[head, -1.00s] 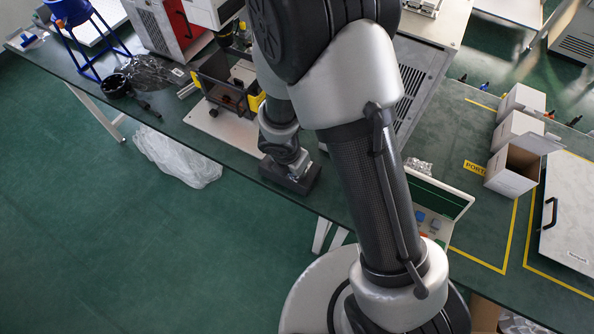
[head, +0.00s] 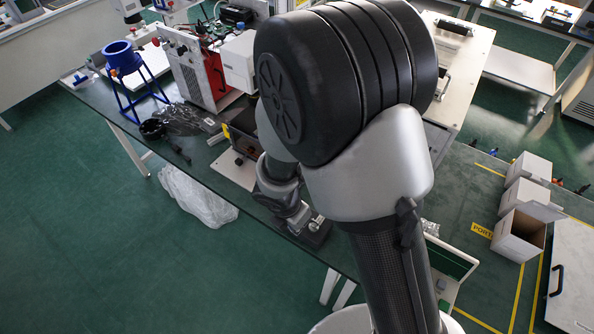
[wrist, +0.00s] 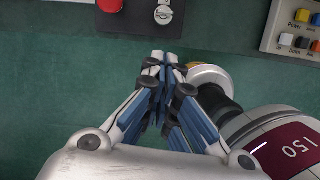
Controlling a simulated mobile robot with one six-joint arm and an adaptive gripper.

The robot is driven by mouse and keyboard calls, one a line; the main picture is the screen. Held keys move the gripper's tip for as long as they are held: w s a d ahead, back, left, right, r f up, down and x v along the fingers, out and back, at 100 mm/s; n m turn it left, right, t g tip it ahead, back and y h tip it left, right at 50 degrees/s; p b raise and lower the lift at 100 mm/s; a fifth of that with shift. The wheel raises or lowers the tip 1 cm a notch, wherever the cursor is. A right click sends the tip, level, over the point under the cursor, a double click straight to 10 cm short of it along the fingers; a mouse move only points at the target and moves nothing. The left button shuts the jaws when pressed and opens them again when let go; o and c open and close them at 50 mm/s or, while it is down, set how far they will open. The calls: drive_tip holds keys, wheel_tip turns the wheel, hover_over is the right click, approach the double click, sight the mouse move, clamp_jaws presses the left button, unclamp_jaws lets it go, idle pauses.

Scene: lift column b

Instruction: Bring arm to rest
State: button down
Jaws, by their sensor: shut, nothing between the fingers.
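My gripper (wrist: 165,75) shows in the wrist view with its blue and grey fingers drawn together and nothing between them. It is over a dark green surface. In the head view my arm rises through the middle of the picture and bends at a large black joint. The gripper's fingers are hidden there behind the arm.
In the head view, a blue ring stand (head: 124,62) and open white boxes (head: 518,236) stand on the benches.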

drive_tip(key=s+d+r+m+t+b, duration=0.1)
drive_tip(key=d+r+m, duration=0.45)
drive_tip(key=r, duration=0.25)
drive_tip(key=s+d+r+m+b, duration=0.1)
drive_tip(key=d+r+m, duration=0.3)
drive_tip(key=r+m, duration=0.35)
drive_tip(key=s+d+r+m+t+y+b, duration=0.1)
drive_tip(key=s+d+r+m+y, duration=0.1)
drive_tip(key=s+r+m, duration=0.7)
drive_tip(key=s+d+m, duration=0.1)
drive_tip(key=s+m, duration=0.3)
drive_tip(key=m, duration=0.1)
drive_tip(key=shift+m+t, duration=0.3)
drive_tip(key=shift+r, duration=0.1)
